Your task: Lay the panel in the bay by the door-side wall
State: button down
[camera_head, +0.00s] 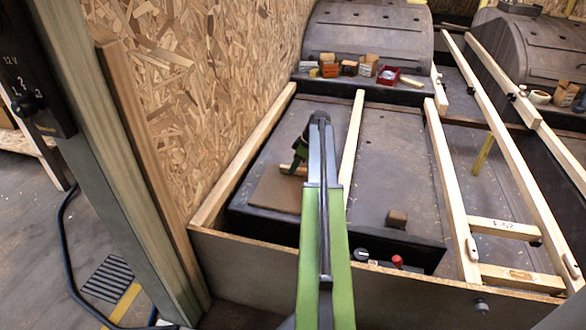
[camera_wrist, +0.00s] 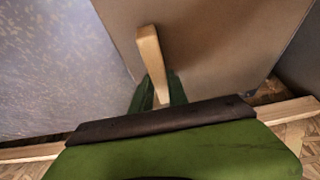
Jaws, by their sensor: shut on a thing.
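The panel (camera_head: 272,194) is a flat brown board with a light wooden grip bar (camera_head: 293,170) on top. My gripper (camera_head: 298,164) is shut on this bar, and the panel hangs or rests below it. In the wrist view the bar (camera_wrist: 150,55) stands between my green fingers, with the panel (camera_wrist: 215,45) behind it. In the head view the panel is over the near part of the left bay (camera_head: 290,135), between the chipboard wall (camera_head: 215,80) and a middle batten (camera_head: 351,135). I cannot tell whether it touches the bay floor. My arm hides its right edge.
A pale rail (camera_head: 245,155) runs along the wall, and a low front board (camera_head: 240,262) closes the near side. A small brown block (camera_head: 397,218) lies right of my arm. Small boxes and a red tray (camera_head: 388,75) stand before the wheel arch (camera_head: 368,35). More battens (camera_head: 450,180) lie right.

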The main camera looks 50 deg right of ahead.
jog(key=c, duration=1.2)
grip_release()
jog(key=shift+r, duration=0.1)
jog(key=p+v, duration=1.6)
jog(key=v, duration=0.1)
jog(key=shift+s, duration=0.2)
jog(key=shift+d, duration=0.1)
